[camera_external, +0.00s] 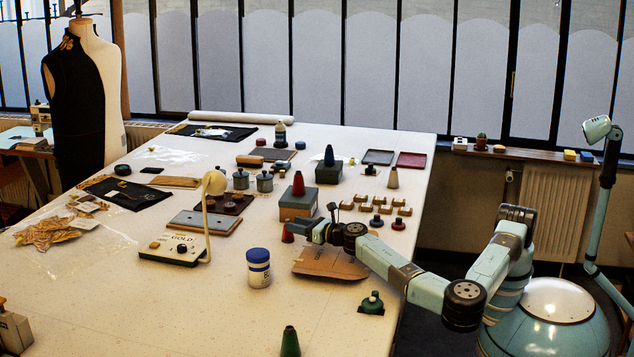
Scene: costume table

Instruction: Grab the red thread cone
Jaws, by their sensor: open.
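A red thread cone (298,184) stands upright on a grey-green box (298,206) near the middle of the table. A second, smaller-looking dark red cone-like thing (287,234) sits lower, right at the tips of my gripper (296,229), in front of the box. My gripper is open and reaches in from the right, low over the table. It is below and in front of the cone on the box. I cannot tell whether the lower red thing is between the fingers or just beyond them.
A brown cardboard piece (330,262) lies under my arm. A white and blue jar (258,268), a white device with a lamp (173,248) and a green cone (290,342) stand nearer the front.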

